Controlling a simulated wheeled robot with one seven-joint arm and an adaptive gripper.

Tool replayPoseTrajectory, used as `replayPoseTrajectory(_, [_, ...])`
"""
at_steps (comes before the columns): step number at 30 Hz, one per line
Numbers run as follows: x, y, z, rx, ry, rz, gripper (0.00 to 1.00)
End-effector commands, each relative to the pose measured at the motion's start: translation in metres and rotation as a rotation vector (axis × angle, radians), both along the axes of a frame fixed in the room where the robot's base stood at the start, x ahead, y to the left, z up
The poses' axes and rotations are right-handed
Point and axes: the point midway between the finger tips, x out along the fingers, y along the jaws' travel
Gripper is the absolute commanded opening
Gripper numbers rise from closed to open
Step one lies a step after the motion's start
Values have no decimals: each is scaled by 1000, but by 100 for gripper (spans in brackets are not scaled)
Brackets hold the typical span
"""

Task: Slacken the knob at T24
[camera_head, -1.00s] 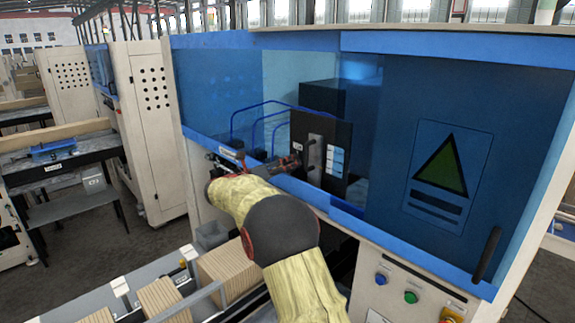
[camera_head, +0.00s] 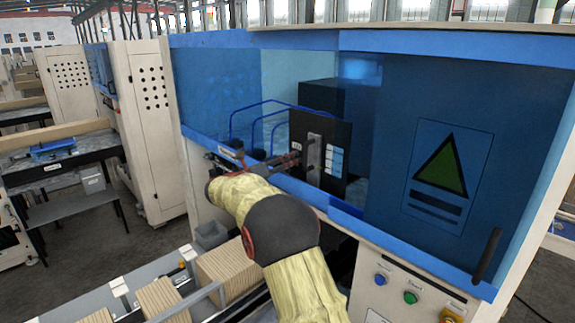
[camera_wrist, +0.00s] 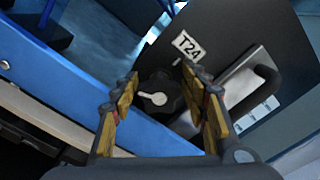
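A round black knob (camera_wrist: 156,100) with a white pointer shows in the wrist view on a dark panel (camera_wrist: 240,25). The white T24 label (camera_wrist: 187,45) is just above it. My gripper (camera_wrist: 159,76) is open, with one yellow-padded finger on each side of the knob. A gap shows on the left; I cannot tell whether the right finger touches. In the head view my gripper (camera_head: 290,160) is at the dark panel (camera_head: 338,150) inside the blue machine, and the knob is hidden or too small to make out.
A bar handle (camera_wrist: 255,92) stands on the panel right of the knob. A blue rail (camera_wrist: 60,90) runs along the left in the wrist view. A blue door (camera_head: 435,130) fills the right of the machine. Buttons (camera_head: 411,297) sit below it.

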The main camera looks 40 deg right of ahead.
Motion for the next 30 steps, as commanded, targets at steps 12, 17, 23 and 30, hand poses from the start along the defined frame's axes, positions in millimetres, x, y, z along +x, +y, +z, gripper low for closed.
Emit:
replayPoseTrajectory(12, [-2,24,-2,2,2,4,45])
replayPoseTrajectory(17, [-7,56,-1,0,2,4,45])
replayPoseTrajectory(23, [-12,93,-1,1,1,3,45])
replayPoseTrajectory(30, [-16,117,-1,1,0,1,45])
